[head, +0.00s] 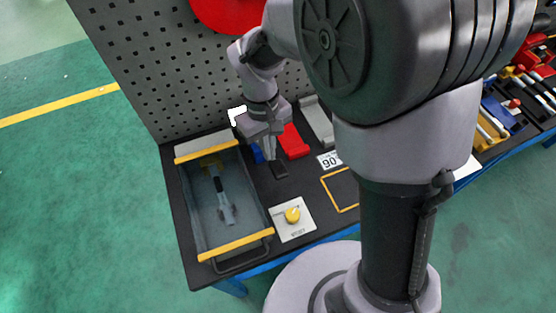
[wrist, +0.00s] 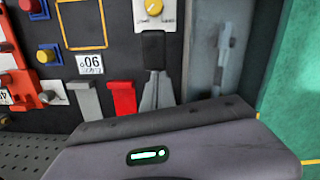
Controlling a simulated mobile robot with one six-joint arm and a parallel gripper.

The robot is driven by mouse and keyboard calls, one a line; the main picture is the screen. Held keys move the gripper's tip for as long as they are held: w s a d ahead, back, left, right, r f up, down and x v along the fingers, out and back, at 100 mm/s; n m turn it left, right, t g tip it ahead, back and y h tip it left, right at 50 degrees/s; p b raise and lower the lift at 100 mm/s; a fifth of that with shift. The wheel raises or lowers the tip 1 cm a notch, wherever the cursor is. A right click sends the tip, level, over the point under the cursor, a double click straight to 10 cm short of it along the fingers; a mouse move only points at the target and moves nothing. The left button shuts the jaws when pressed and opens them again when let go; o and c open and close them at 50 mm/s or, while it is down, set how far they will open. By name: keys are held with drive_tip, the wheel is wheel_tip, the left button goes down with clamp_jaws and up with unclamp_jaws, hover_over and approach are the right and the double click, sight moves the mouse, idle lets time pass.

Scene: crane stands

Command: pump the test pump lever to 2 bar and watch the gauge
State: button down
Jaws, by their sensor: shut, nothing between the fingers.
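My gripper (head: 272,158) is shut and empty, low over the black bench. Its fingertips (wrist: 156,74) are at the near end of a dark block (wrist: 153,50), which also shows in the head view (head: 279,171). I cannot tell whether they touch it. A white plate with a yellow knob (head: 292,215) lies beyond the block; the knob also shows in the wrist view (wrist: 154,7). I cannot make out which part is the pump lever, and no gauge dial can be read in either view.
A grey tray with yellow bars (head: 190,212) stands left of my gripper in the head view, with a grey tool (head: 222,200) in it. A red piece (head: 293,141) and a grey piece (head: 317,122) lie close by. A perforated panel (head: 150,65) rises behind.

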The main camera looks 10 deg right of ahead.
wheel_tip(320, 180, up, 16)
drive_tip(key=w+p, duration=0.1)
drive_tip(key=p, duration=0.4)
drive_tip(key=shift+w+a+r+p, duration=0.2)
drive_tip(key=shift+a+p, duration=0.15)
drive_tip(key=shift+p, duration=0.05)
drive_tip(key=s+d+f+m+t+y+b, duration=0.1)
drive_tip(key=s+d+m+t+b, duration=0.2)
drive_tip(key=s, duration=0.4)
drive_tip(key=s+d+f+m+t+y+b, duration=0.1)
drive_tip(key=s+d+f+m+t+b, duration=0.1)
drive_tip(key=s+d+m+b, duration=0.3)
drive_tip(key=s+m+t+b, duration=0.1)
drive_tip(key=s+m+b, duration=0.1)
drive_tip(key=shift+s+d+f+t+y, duration=0.3)
drive_tip(key=shift+s+t, duration=0.1)
